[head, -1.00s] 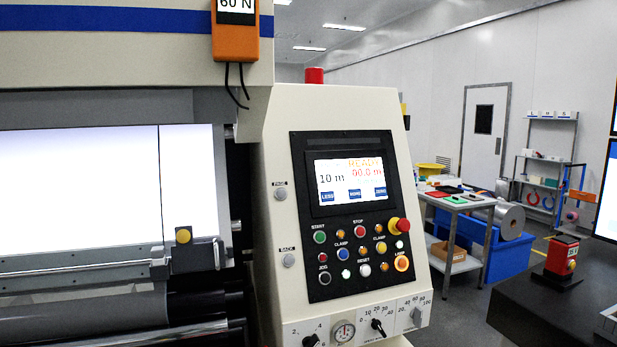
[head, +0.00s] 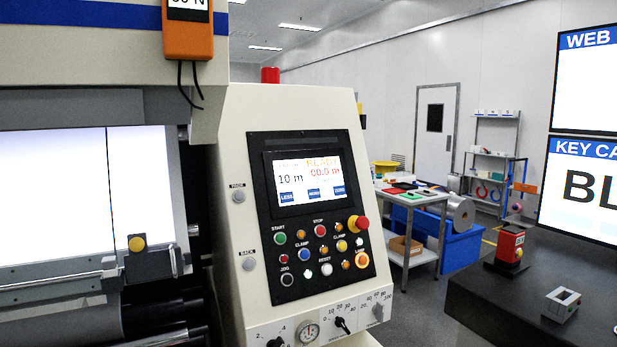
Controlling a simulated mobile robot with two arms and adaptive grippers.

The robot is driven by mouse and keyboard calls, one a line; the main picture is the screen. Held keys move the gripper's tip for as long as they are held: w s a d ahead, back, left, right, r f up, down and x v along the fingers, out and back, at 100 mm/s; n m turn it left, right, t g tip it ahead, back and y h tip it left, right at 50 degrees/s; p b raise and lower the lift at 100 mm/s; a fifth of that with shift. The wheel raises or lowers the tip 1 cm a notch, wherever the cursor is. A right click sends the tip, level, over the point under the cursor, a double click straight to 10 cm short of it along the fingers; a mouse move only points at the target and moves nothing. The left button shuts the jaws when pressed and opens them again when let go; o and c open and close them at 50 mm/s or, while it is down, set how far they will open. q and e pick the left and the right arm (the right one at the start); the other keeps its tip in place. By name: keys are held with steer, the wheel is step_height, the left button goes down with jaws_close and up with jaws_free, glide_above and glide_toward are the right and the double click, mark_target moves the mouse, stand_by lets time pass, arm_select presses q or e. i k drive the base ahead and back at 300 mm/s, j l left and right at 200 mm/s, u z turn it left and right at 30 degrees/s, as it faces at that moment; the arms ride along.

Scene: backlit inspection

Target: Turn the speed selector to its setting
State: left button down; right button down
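The control console's lower strip carries several rotary knobs, cut by the bottom edge of the head view. A black knob (head: 342,325) has a scale with 0, 10, 20, 30 and 40 readable, and its pointer tilts up and left. A grey knob (head: 378,312) sits right of it with a scale up to 100. Another black knob (head: 276,342) with 2 and 4 beside it is partly cut off at the lower left. Which one is the speed selector I cannot read. Neither gripper is in view.
The console screen (head: 308,178) reads READY, 10 m and 00.0 m above several push-buttons. A red emergency stop (head: 358,223) juts out. Floor is open between console and bench.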

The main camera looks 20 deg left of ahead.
mark_target(339, 322)
steer(key=i+l+u, duration=0.1)
steer(key=i+l, duration=0.45)
steer(key=l, duration=0.2)
steer(key=i+l+u, duration=0.15)
steer(key=l, duration=0.25)
steer(key=i+l+u, duration=0.1)
steer(key=i+l, duration=0.25)
steer(key=l+u, duration=0.1)
steer(key=u, duration=0.95)
